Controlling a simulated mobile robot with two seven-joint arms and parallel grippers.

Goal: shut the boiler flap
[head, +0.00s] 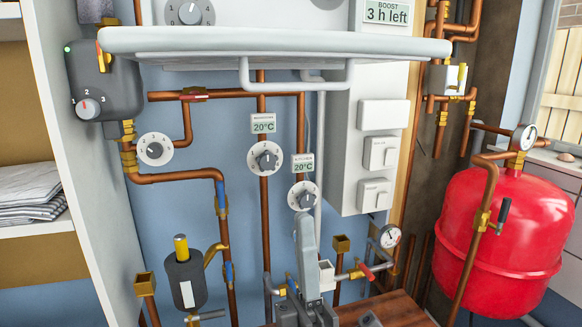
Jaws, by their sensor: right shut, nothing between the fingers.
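The boiler flap (200,41) is a wide white panel at the top of the head view. It sticks out nearly level, its long front edge towards me, so it stands open below the white boiler front. A white bar handle (296,87) hangs under its middle. My right gripper (304,222) points upward at the bottom centre. It is shut and empty, well below the handle and apart from it. My left gripper is not in view.
Copper pipes and dials (265,157) cover the blue wall behind my right gripper. A white switch column (372,150) stands right of it, and a red tank (505,235) further right. A grey control box (104,80) is at the left, near the flap's end.

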